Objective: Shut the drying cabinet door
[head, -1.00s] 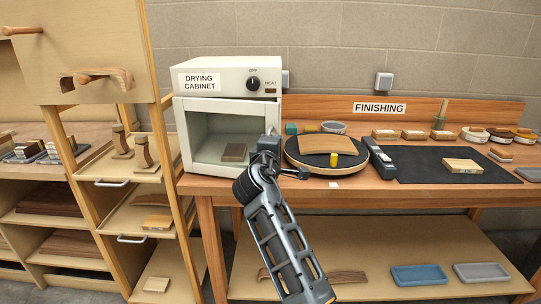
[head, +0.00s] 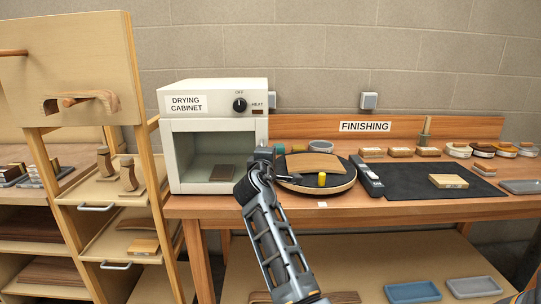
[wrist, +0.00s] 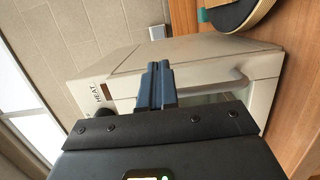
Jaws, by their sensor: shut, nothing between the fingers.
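The drying cabinet (head: 212,98) is a white box with a knob and a labelled top panel, on the left end of the wooden bench. Its door (head: 170,160) has a white frame around a see-through pane and looks flush with the front; I cannot tell if a thin gap is left. A brown block (head: 222,173) shows inside. My gripper (head: 263,154) is shut and empty at the cabinet's right front edge. In the wrist view the closed fingers (wrist: 160,68) overlap the cabinet near a pale door handle (wrist: 228,84). Contact is unclear.
A round turntable (head: 300,185) with a curved wood piece stands just right of my gripper. A black mat (head: 410,182) and several small blocks lie further right. A wooden rack (head: 150,170) stands close to the cabinet's left.

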